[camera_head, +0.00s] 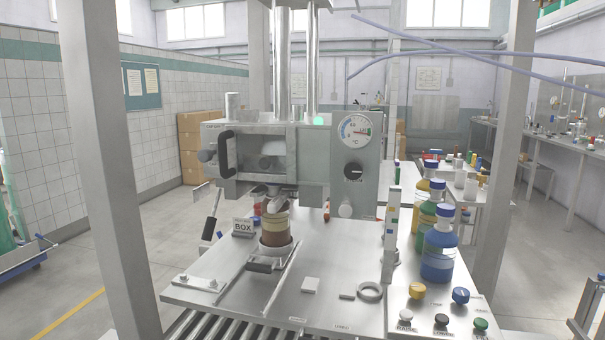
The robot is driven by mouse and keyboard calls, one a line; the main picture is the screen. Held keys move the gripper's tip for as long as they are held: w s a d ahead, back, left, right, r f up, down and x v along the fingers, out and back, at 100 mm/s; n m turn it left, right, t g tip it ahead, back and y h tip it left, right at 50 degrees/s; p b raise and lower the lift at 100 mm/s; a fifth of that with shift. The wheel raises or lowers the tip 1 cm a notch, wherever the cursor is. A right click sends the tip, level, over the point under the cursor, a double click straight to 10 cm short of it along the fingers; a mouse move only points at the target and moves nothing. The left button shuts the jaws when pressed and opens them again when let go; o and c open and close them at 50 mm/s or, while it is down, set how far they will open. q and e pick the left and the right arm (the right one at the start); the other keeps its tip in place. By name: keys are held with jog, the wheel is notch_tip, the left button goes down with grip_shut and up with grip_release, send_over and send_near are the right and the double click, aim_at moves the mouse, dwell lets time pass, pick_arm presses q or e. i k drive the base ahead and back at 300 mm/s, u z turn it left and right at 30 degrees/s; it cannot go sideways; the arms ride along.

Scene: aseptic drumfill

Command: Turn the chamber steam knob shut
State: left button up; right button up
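A round black knob (353,172) sits on the grey front panel (345,195), just below a round dial gauge (355,130) with a blue, green and red scale. It looks like the chamber steam knob, though its label is too small to read. A pale mark shows on its face; I cannot tell which setting it points at. The metal chamber (265,150) with a dark handle (226,155) is to the left of the panel. Neither of my grippers is in view.
A brown-filled container (275,228) stands under the chamber. A slim upright post (391,235) stands right of the panel.

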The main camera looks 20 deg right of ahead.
aim_at(353, 170)
jog(key=u, duration=0.9)
jog(key=i, duration=0.95)
jog(key=z, duration=1.05)
